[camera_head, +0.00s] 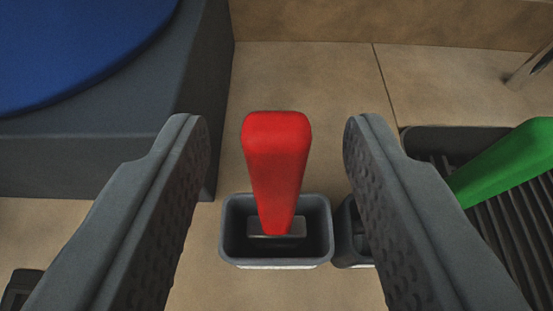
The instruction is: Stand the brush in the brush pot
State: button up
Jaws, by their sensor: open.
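A red handle (277,160), likely the brush's, stands upright in a small dark rectangular pot (232,250). A metallic band shows at its lower end inside the pot. The rest of its lower end is hidden. My gripper (278,122) is open, with one finger on each side of the red handle and a gap on both sides. A second dark pot (345,245) stands just right of the first, partly hidden by my right finger.
A green handle (505,160) slants over a dark ribbed tray (450,138) at the right. A dark block (95,160) with a blue round top (70,45) stands at the left. A metal rod (530,68) is at the upper right. Tan surface behind the pots is clear.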

jog(key=v, duration=1.4)
jog(key=s+t, duration=0.3)
jog(key=s, duration=2)
jog(key=shift+t, duration=0.4)
